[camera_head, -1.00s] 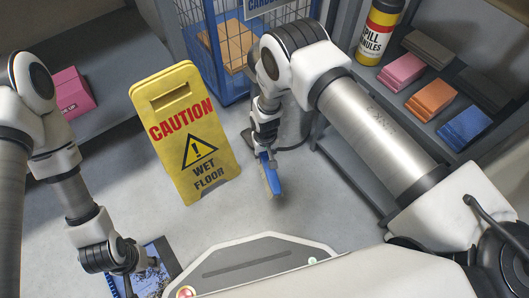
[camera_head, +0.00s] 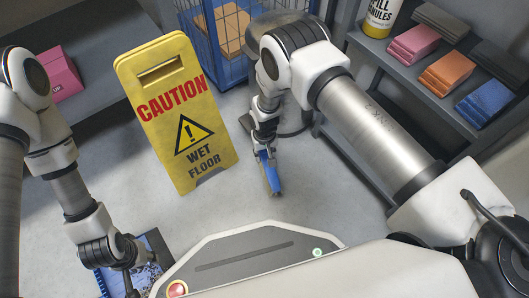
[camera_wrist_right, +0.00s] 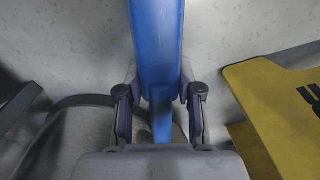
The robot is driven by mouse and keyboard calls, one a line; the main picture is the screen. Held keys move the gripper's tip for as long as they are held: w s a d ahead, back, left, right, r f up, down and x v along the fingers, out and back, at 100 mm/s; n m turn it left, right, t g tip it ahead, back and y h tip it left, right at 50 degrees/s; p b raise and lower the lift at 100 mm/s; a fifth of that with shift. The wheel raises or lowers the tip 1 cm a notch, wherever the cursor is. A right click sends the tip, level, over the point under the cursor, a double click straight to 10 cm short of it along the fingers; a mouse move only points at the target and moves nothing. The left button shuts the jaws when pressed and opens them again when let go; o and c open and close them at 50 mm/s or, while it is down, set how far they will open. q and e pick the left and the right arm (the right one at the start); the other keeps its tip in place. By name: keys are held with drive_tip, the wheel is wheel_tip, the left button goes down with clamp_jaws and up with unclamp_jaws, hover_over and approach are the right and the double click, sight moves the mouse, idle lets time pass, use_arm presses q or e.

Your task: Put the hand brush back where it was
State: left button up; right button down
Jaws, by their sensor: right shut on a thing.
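The blue hand brush (camera_head: 267,172) hangs from my right gripper (camera_head: 264,150) above the grey floor, in front of my base. In the right wrist view its long blue handle (camera_wrist_right: 157,50) runs between the two fingers of my right gripper (camera_wrist_right: 160,95), which are shut on it. The bristle side is hardly visible. My left gripper (camera_head: 130,278) is low at the bottom left, over a flat blue thing with dark specks (camera_head: 152,245), perhaps a dustpan. Whether its fingers are shut is hidden.
A yellow wet-floor sign (camera_head: 175,110) stands left of the brush. A blue wire cage (camera_head: 224,62) with a carton is behind. The right shelf (camera_head: 400,75) holds pink, orange, blue and dark blocks and a yellow tub (camera_head: 382,15). A pink box (camera_head: 60,75) sits at left.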

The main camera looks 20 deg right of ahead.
drive_tip(key=shift+f+b, duration=0.55)
drive_tip(key=shift+f, duration=0.1)
drive_tip(key=c, duration=0.7)
unclamp_jaws()
wheel_tip(320, 180, up, 12)
drive_tip(key=shift+r, duration=0.1)
